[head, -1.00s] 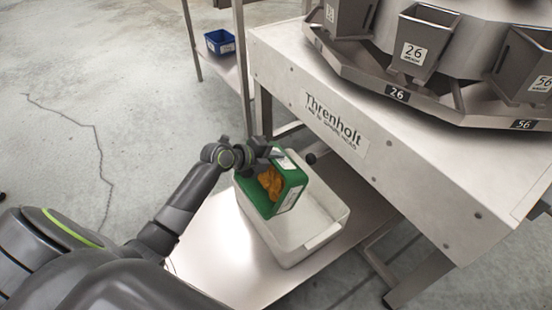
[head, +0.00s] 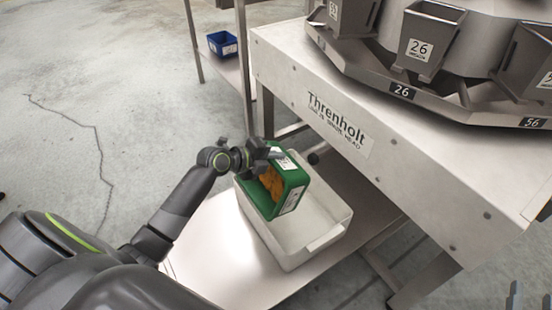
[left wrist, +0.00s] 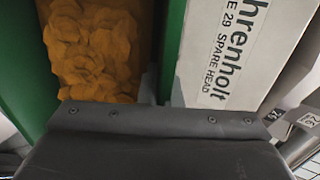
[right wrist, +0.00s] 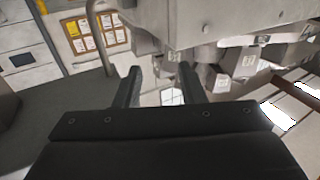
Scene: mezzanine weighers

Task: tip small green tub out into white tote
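The small green tub (head: 293,193) is tilted on its side above the white tote (head: 299,260), its open mouth turned toward the left and front. Orange-brown pieces (head: 272,184) are still inside it; they also fill much of the left wrist view (left wrist: 95,50). My left gripper (head: 268,152) is shut on the tub's upper wall. The bare tote floor shows at the right; its part under the tub is hidden. My right gripper (right wrist: 157,88) is open and empty; its fingertips show at the head view's lower right corner (head: 530,298).
The tote stands on a low steel shelf (head: 210,250). The large weigher frame (head: 390,165) rises just right of the tub, with numbered hoppers (head: 425,45) above. A blue bin (head: 222,43) sits further back. Open floor lies to the left.

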